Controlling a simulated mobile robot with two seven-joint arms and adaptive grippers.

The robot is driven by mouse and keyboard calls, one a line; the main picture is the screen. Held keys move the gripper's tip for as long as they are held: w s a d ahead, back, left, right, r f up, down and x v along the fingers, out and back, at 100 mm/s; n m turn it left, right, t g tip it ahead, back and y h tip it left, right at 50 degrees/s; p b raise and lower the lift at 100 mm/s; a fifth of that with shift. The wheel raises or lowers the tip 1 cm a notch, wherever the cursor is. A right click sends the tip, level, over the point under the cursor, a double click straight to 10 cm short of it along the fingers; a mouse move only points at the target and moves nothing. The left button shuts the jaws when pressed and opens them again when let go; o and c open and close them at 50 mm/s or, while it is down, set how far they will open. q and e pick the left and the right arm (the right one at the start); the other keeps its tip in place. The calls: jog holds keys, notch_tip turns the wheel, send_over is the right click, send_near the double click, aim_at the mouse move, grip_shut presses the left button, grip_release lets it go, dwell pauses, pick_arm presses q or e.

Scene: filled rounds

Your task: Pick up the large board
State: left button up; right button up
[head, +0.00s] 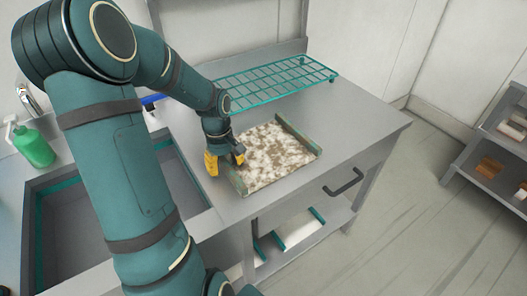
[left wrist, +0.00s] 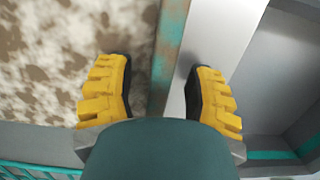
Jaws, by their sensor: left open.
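The large board (head: 277,153) lies on the grey worktop in the head view. Its face is mottled brown and white, with worn teal raised strips along two opposite sides. My left gripper (head: 225,162), with yellow fingers, is at the board's left strip and is open. In the left wrist view, the open left gripper (left wrist: 160,68) has one finger over the mottled face and the other past the strip (left wrist: 171,40), which runs between them. I cannot tell whether the fingers touch it. My right gripper does not show.
A teal wire rack (head: 270,84) stands behind the board. A sink (head: 75,225) and a green soap bottle (head: 33,146) are at the left. The worktop (head: 365,118) right of the board is clear. A shelf with small items (head: 490,167) stands far right.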

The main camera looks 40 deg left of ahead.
pick_arm(q)
grip_shut()
